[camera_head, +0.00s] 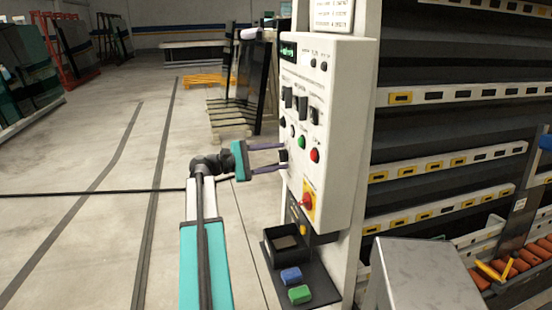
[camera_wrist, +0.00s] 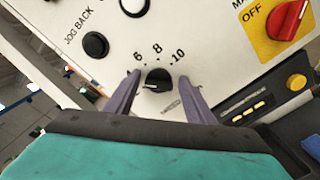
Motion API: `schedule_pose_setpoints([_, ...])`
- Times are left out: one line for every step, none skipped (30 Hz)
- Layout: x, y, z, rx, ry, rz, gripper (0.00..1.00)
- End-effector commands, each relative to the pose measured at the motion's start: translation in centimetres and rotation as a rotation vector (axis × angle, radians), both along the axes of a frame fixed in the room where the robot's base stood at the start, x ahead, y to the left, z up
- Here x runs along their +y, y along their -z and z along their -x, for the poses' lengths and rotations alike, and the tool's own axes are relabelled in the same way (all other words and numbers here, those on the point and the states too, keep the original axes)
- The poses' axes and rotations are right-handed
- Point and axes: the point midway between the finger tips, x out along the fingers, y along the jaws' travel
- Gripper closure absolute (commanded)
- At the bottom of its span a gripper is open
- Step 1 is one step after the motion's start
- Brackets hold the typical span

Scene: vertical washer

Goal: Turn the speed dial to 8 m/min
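The speed dial (camera_wrist: 157,80) is a small black round knob on the white control panel (camera_head: 325,130). In the wrist view the numbers 6, 8 and 10 show along its top and right; any lower marks are hidden by the left finger. A pale pointer line on the knob points to the left, away from the 8. My gripper (camera_wrist: 160,82) is open, with one purple finger on each side of the dial and gaps between. In the head view my gripper (camera_head: 285,156) reaches the panel's left face; contact with the panel is unclear.
A black JOG BACK button (camera_wrist: 95,45) and a red OFF switch on a yellow plate (camera_wrist: 285,22) flank the dial. A grey metal box (camera_head: 425,275) is at the lower right.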

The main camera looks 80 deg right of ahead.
Motion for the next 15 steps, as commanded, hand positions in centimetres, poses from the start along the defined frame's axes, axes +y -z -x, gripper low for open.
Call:
schedule_pose_setpoints([0.0, 0.0, 0.0, 0.0, 0.0, 0.0, 0.6])
schedule_pose_setpoints([0.0, 0.0, 0.0, 0.0, 0.0, 0.0, 0.65])
schedule_pose_setpoints([0.0, 0.0, 0.0, 0.0, 0.0, 0.0, 0.72])
schedule_pose_setpoints([0.0, 0.0, 0.0, 0.0, 0.0, 0.0, 0.77])
schedule_pose_setpoints([0.0, 0.0, 0.0, -0.001, 0.001, 0.0, 0.82])
schedule_pose_setpoints([0.0, 0.0, 0.0, -0.001, 0.001, 0.0, 0.88])
schedule_pose_setpoints([1.4, 0.1, 0.0, 0.0, -0.002, 0.0, 0.88])
schedule_pose_setpoints([0.7, 0.0, 0.0, -0.001, 0.001, 0.0, 0.88])
schedule_pose_setpoints([0.5, 0.0, 0.0, -0.001, 0.002, 0.0, 0.88])
schedule_pose_setpoints([0.4, 0.1, 0.0, -0.001, 0.003, 0.0, 0.88])
schedule_pose_setpoints([0.3, 0.1, 0.1, -0.003, 0.004, 0.002, 0.88])
schedule_pose_setpoints([0.2, 0.1, 0.1, -0.004, 0.005, 0.003, 0.88])
schedule_pose_setpoints([0.2, 0.2, 0.1, -0.006, 0.006, 0.007, 0.88])
schedule_pose_setpoints([0.2, 0.2, 0.1, -0.007, 0.006, 0.01, 0.88])
schedule_pose_setpoints([0.1, 0.2, 0.2, -0.01, 0.006, 0.016, 0.88])
